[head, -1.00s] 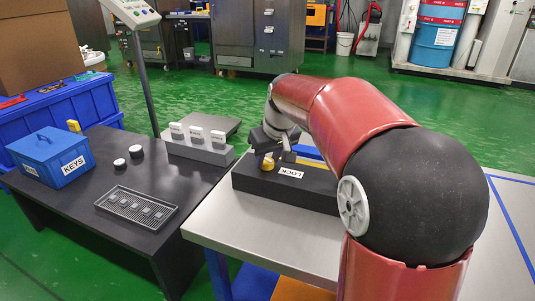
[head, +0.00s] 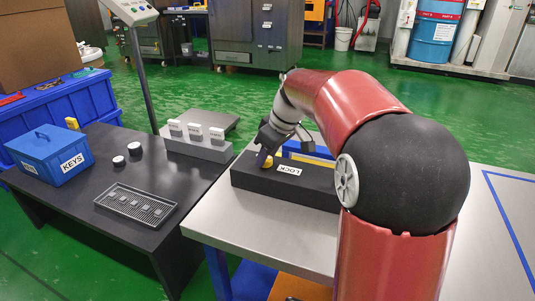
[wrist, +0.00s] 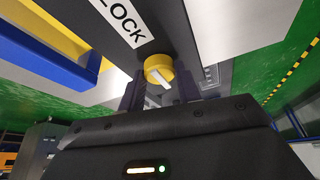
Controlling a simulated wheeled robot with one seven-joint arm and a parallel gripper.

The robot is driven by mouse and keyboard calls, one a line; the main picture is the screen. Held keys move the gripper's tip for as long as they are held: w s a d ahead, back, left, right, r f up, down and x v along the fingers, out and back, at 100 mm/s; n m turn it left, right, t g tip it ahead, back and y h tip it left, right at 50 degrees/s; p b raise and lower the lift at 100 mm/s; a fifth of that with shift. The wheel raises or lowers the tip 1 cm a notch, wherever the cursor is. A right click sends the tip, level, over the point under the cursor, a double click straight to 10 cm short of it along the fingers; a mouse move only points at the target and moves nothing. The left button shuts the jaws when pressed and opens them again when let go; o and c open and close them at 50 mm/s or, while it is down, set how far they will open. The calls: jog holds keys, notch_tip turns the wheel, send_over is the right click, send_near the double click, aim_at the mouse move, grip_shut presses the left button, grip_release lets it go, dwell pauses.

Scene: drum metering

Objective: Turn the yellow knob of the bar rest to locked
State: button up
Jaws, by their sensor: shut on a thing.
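The yellow knob (head: 267,161) sits on top of the dark bar rest (head: 305,190), near its left end. A white LOCK label (head: 289,170) is on the bar to the right of the knob. My gripper (head: 264,156) is at the knob from above and is shut on it. In the wrist view the knob (wrist: 159,70) shows a white pointer mark on its face, and a dark finger stands on each side of it, my gripper (wrist: 158,90) being around it. The LOCK label (wrist: 118,20) is beside the knob there. The fingertip contact is partly hidden in the head view.
The bar rest stands on a steel table (head: 270,235). A black table (head: 90,213) to the left holds a blue KEYS box (head: 50,157), a wire tray (head: 135,206) and a grey block with white tags (head: 198,147). The steel table's front is clear.

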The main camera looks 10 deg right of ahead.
jog(key=o, duration=1)
jog(key=shift+c, duration=0.2)
jog(key=p+v, duration=0.1)
jog(key=v, duration=0.6)
jog(key=shift+r, duration=0.4)
jog(key=shift+s, duration=0.2)
jog(key=s+a+f+m+t+h+p, duration=0.1)
jog(key=s+m, duration=0.3)
jog(key=s, duration=0.8)
jog(key=s+a+f+m+t+h+p, duration=0.1)
jog(key=s+f+m+h+p, duration=0.1)
jog(key=s, duration=1.1)
jog(key=shift+s+a+f+m+p, duration=0.2)
jog(key=shift+s+f+m+p, duration=0.15)
jog(key=shift+f+m+p, duration=0.45)
